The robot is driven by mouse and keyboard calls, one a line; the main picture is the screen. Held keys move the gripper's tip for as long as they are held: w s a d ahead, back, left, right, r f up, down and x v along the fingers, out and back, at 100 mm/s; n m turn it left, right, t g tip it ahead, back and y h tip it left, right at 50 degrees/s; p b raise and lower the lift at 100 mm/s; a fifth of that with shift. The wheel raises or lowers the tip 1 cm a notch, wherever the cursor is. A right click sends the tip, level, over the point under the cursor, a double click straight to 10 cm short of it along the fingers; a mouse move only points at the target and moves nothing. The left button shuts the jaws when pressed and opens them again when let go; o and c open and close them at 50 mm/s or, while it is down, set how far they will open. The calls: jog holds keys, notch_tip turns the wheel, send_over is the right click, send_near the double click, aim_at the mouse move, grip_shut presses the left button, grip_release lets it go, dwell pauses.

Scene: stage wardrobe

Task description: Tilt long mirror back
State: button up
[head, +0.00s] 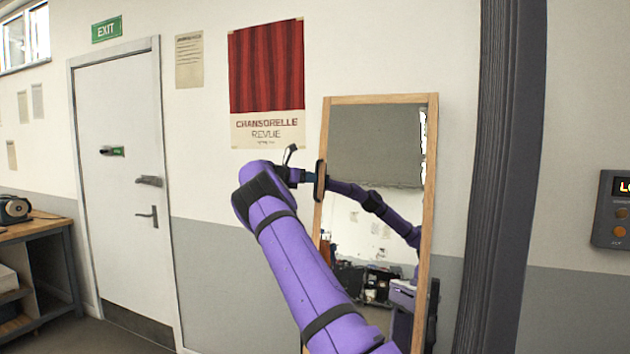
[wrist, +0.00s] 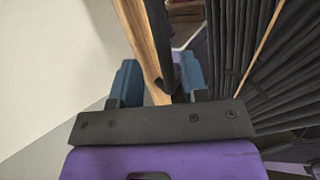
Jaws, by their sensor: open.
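The long mirror (head: 378,132) stands near the wall, in a light wooden frame, its top edge a little below the poster's middle. My purple arm reaches up to the frame's left edge and hides part of it. My gripper (head: 310,177) is at that edge, about mid-height. In the wrist view my gripper (wrist: 161,82) is open, with a blue finger on each side of the wooden frame (wrist: 136,38). A dark strip runs along the frame between the fingers. I cannot tell whether either finger touches. The glass reflects my arm and the room.
A dark ribbed post or curtain (head: 501,170) stands close on the right. A control box (head: 612,212) hangs beyond it. A white door (head: 120,180) and a wooden workbench (head: 32,228) are at left. A red poster (head: 266,70) hangs behind. Floor shows before the door.

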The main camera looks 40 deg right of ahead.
jog(key=v, duration=0.6)
jog(key=shift+a, duration=0.25)
